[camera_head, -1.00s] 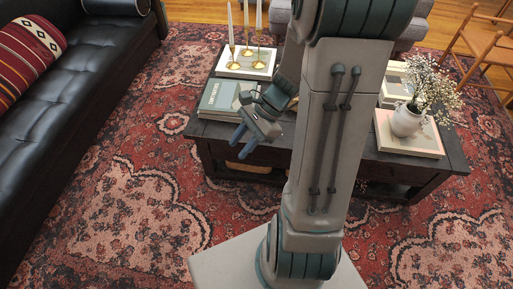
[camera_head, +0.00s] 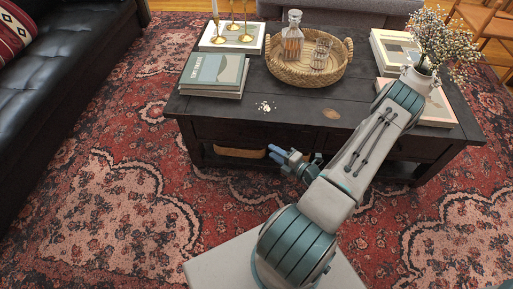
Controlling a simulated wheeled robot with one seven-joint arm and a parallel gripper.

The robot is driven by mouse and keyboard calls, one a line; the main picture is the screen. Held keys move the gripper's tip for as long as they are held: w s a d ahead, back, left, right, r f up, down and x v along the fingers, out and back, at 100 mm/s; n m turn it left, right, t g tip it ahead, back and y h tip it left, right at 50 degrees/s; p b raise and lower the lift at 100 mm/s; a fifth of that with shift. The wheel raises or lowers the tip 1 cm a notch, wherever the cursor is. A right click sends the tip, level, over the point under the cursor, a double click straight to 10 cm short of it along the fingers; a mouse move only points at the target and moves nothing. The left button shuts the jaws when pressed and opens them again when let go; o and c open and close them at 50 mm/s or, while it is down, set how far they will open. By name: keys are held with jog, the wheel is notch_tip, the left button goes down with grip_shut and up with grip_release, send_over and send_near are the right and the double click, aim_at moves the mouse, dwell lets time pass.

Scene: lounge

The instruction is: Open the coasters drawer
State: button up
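The dark wooden coffee table (camera_head: 300,107) stands ahead of me. Its front face (camera_head: 225,130) below the top holds the drawer fronts, which look flush and closed. The dark wood hides the seams and any handles, and no label or coasters show. My gripper (camera_head: 273,153) is low in front of the table, left of the middle of its front face. Its two bluish fingers point left toward the table and look apart, with nothing between them. I cannot tell if they touch the table. My forearm hides the right part of the front.
A wicker tray (camera_head: 283,72) with a decanter and glasses sits on the table. Books (camera_head: 213,72) and candlesticks stand at left, a flower vase (camera_head: 417,80) at right. A black sofa (camera_head: 60,80) is at left. The patterned rug is clear.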

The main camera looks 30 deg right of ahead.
notch_tip(320, 180, down, 4)
jog(key=d+m+h, duration=0.1)
jog(key=m+h, duration=0.1)
jog(key=m, duration=0.1)
jog(key=b+x, duration=0.4)
jog(key=x, duration=0.8)
jog(key=shift+w+d, duration=0.2)
jog(key=shift+w, duration=0.25)
grip_shut()
